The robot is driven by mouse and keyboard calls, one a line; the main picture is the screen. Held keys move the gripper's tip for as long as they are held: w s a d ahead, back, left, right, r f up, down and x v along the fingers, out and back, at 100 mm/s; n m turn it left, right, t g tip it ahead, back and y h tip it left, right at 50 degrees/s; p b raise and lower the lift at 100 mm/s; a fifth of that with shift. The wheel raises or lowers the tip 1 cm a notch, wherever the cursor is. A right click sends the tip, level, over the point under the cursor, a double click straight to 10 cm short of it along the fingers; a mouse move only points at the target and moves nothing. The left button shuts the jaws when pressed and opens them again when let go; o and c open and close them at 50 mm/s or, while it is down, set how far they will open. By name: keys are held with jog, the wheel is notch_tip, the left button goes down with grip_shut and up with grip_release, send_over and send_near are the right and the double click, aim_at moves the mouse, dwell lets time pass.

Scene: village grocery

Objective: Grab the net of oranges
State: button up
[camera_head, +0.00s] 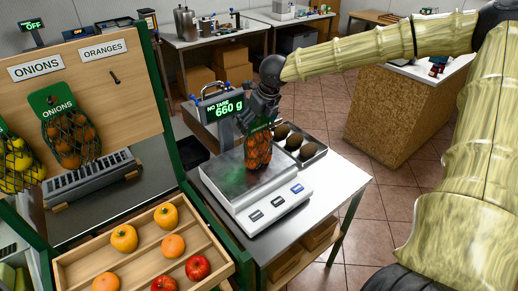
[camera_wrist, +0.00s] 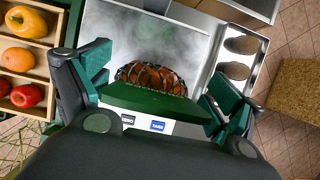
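A net of oranges (camera_head: 258,152), orange fruit in dark mesh, stands on the steel plate of a scale (camera_head: 275,205). In the wrist view the net (camera_wrist: 150,76) shows behind its green header card (camera_wrist: 158,102). My gripper (camera_head: 262,112) is right above the net, pointing down at its top. In the wrist view the fingers of my gripper (camera_wrist: 160,85) are spread wide on either side of the card. I see no clear grip on it. The scale display (camera_head: 224,108) reads 660 g with "NO TARE".
A tray of dark round items (camera_head: 300,146) is just right of the scale. A wooden board (camera_head: 85,75) at left has an onions net (camera_head: 70,140) and an empty hook under the "ORANGES" sign. A fruit crate (camera_head: 75,262) is front left. A cork-sided counter (camera_head: 395,120) is at right.

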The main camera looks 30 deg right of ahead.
jog(key=c, duration=1.6)
jog(key=shift+r, duration=0.15)
